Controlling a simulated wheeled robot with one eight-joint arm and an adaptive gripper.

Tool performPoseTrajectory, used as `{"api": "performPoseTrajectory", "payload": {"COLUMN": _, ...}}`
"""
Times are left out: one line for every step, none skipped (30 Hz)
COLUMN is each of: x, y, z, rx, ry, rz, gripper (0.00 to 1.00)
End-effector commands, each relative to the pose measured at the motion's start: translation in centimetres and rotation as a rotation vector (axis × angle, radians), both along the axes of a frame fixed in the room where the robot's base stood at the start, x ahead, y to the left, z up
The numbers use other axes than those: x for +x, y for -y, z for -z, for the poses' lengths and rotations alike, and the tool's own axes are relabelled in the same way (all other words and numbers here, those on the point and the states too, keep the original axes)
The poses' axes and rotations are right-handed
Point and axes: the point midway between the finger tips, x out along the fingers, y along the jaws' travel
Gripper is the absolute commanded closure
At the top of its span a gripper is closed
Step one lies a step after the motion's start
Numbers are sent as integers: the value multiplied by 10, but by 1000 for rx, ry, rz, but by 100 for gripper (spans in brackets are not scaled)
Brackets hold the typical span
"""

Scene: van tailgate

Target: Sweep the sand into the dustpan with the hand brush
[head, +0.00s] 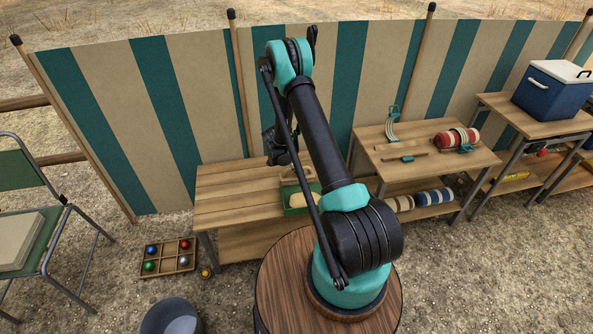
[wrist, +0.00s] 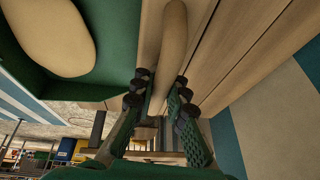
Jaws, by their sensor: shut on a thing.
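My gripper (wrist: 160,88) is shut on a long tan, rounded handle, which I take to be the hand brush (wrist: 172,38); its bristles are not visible. In the head view my gripper (head: 279,150) is over the wooden bench, largely hidden behind my arm. A green tray-like thing, likely the dustpan (head: 291,188), is on the bench just below it. The green surface also shows at left in the wrist view (wrist: 112,58). A smooth tan mound, perhaps the sand (head: 298,201), lies within the green; it also shows beside the handle in the wrist view (wrist: 52,35).
The slatted bench (head: 228,190) is clear on its left. A striped windbreak (head: 180,90) stands close behind. A table (head: 420,172) with a red-and-white roll (head: 456,138) is to the right. A box of coloured balls (head: 168,258) and a green chair (head: 40,240) are at left.

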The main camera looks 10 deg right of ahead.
Motion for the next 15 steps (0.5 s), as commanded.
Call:
{"api": "performPoseTrajectory", "payload": {"x": -1, "y": 0, "z": 2, "rx": 2, "ry": -3, "rz": 2, "gripper": 100}}
{"api": "performPoseTrajectory", "payload": {"x": -1, "y": 0, "z": 1, "rx": 2, "ry": -3, "rz": 2, "gripper": 100}}
{"api": "performPoseTrajectory", "payload": {"x": -1, "y": 1, "z": -1, "rx": 2, "ry": -3, "rz": 2, "gripper": 100}}
{"api": "performPoseTrajectory", "payload": {"x": 0, "y": 0, "z": -3, "rx": 2, "ry": -3, "rz": 2, "gripper": 100}}
{"api": "performPoseTrajectory", "payload": {"x": 1, "y": 0, "z": -5, "rx": 2, "ry": -3, "rz": 3, "gripper": 100}}
{"api": "performPoseTrajectory", "payload": {"x": 2, "y": 1, "z": -10, "rx": 2, "ry": -3, "rz": 2, "gripper": 100}}
{"api": "performPoseTrajectory", "payload": {"x": 3, "y": 0, "z": -13, "rx": 2, "ry": -3, "rz": 2, "gripper": 100}}
{"api": "performPoseTrajectory", "payload": {"x": 4, "y": 1, "z": -16, "rx": 2, "ry": -3, "rz": 2, "gripper": 100}}
{"api": "performPoseTrajectory", "payload": {"x": 5, "y": 0, "z": -21, "rx": 1, "ry": -2, "rz": 2, "gripper": 100}}
{"api": "performPoseTrajectory", "payload": {"x": 6, "y": 1, "z": -24, "rx": 1, "ry": -2, "rz": 2, "gripper": 100}}
{"api": "performPoseTrajectory", "payload": {"x": 7, "y": 0, "z": -27, "rx": 1, "ry": -2, "rz": 2, "gripper": 100}}
{"api": "performPoseTrajectory", "payload": {"x": 8, "y": 1, "z": -31, "rx": 1, "ry": -2, "rz": 2, "gripper": 100}}
{"api": "performPoseTrajectory", "payload": {"x": 9, "y": 1, "z": -35, "rx": 1, "ry": -2, "rz": 2, "gripper": 100}}
{"api": "performPoseTrajectory", "payload": {"x": 10, "y": 1, "z": -38, "rx": 1, "ry": -2, "rz": 2, "gripper": 100}}
{"api": "performPoseTrajectory", "payload": {"x": 11, "y": 1, "z": -42, "rx": 1, "ry": -2, "rz": 2, "gripper": 100}}
